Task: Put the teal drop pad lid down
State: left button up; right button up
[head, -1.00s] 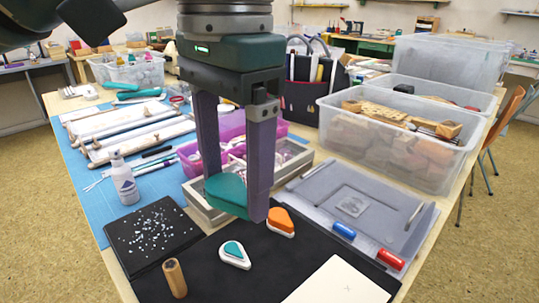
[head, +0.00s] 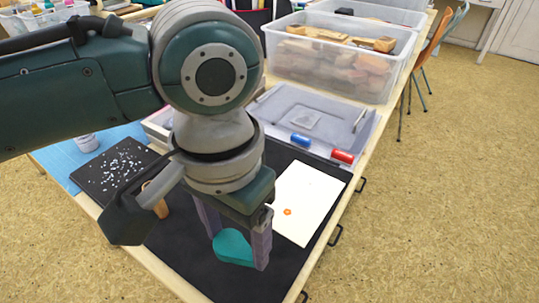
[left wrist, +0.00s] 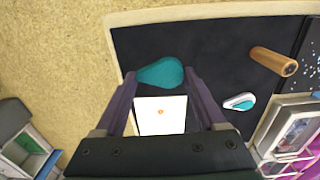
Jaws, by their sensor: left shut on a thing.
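The teal drop-shaped lid (head: 232,246) is between the fingers of my left gripper (head: 238,246), which is shut on it. It is above the front part of the black mat (head: 178,262). In the left wrist view the lid (left wrist: 161,72) lies between the purple-grey fingertips (left wrist: 160,76). The teal drop pad (left wrist: 240,101), with a white base, lies on the mat near the wooden stamp in that view. My arm hides it in the head view. My right gripper is not in view.
A cream sheet (head: 308,197) with a small orange mark lies on the mat. A wooden cylindrical stamp (left wrist: 273,62) lies in the wrist view. A black speckled pad (head: 115,165), a grey tray (head: 345,112) and blue (head: 300,140) and red (head: 343,156) caps are nearby. The mat's front is clear.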

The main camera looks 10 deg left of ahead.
aim_at(237, 246)
pick_arm(q)
jog(key=shift+f+b, duration=0.7)
jog(key=shift+f, duration=1.55)
jog(key=o, duration=1.2)
jog(key=shift+f, duration=0.1)
jog(key=shift+o, duration=0.2)
notch_tip(237, 246, up, 12)
jog(key=p, duration=0.4)
jog(key=s+d+f+t+h, duration=0.2)
jog(key=s+d+h, duration=0.15)
jog(key=s, duration=0.25)
jog(key=s+a+n+y, duration=0.1)
jog(key=s+a, duration=0.2)
jog(key=a, duration=0.3)
jog(key=s+a+n+t+y, duration=0.1)
jog(key=s+a+y, duration=0.1)
jog(key=a, duration=0.5)
jog(key=shift+s+t, duration=0.3)
jog(key=shift+s, duration=0.45)
jog(key=shift+f, duration=0.1)
